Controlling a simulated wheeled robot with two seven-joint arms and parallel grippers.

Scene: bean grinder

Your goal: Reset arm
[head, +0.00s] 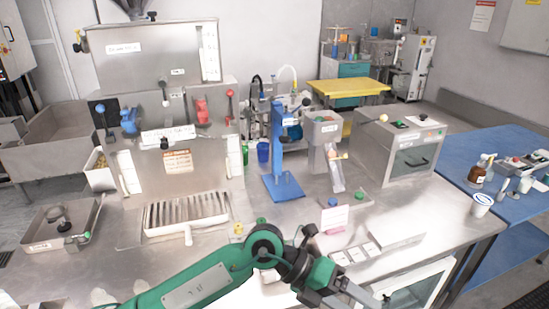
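My green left arm comes in from the bottom left and reaches over the front of the steel bench (110,260). Its dark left gripper (358,294) is low in the view, right of centre, near the bench's front edge. The fingers are small and partly merge with the wrist, so whether they are open or shut is not clear. No held object can be made out. My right gripper is not in view.
A large steel machine (165,70) stands at the left, behind a slatted tray (186,213). A blue stand (284,188), a grinder (322,130) and a steel box (405,150) stand further right. A white cup (481,205) is near the bench's right edge.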

